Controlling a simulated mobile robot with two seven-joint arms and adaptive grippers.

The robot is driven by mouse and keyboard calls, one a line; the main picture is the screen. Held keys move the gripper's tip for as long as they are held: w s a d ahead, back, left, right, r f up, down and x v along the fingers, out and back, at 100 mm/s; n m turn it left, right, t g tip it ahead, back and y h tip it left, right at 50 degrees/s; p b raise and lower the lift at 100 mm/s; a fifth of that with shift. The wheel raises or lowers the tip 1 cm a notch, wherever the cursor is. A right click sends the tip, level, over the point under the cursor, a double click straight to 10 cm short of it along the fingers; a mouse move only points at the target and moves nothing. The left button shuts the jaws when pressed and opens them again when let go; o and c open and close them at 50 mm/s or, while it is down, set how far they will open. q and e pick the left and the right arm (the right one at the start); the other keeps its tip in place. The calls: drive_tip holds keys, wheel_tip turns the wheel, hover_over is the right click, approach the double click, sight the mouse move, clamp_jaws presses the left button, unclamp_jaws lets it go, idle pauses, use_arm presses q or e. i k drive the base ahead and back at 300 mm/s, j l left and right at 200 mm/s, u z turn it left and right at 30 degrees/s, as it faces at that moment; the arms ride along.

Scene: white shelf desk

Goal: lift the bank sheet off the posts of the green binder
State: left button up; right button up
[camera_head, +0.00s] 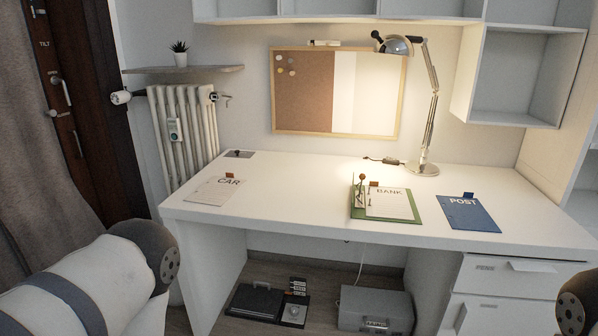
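The green binder (408,219) lies open on the white desk, right of the middle. Its upright posts (360,192) stand at its left side. The white bank sheet (390,205), marked BANK, lies on the binder with its left edge at the posts. A small brown tab shows at the sheet's top edge. Whether the posts pass through the sheet is too small to tell. Parts of my arms show at the lower left and lower right corners, away from the binder. Neither gripper is in view.
A white CAR sheet (213,191) lies on the desk's left, a blue POST folder (468,214) to the binder's right. A lamp (422,168) stands behind, its cable nearby. The desk (295,195) is clear between CAR sheet and binder. Shelves (517,75) overhang the back right.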

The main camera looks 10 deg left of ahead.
sight(386, 203)
drive_tip(key=i+j, duration=0.3)
drive_tip(key=i, duration=0.2)
drive_tip(key=i+j, duration=0.25)
drive_tip(key=i, duration=0.25)
drive_tip(key=i+j, duration=0.3)
drive_tip(key=i, duration=0.2)
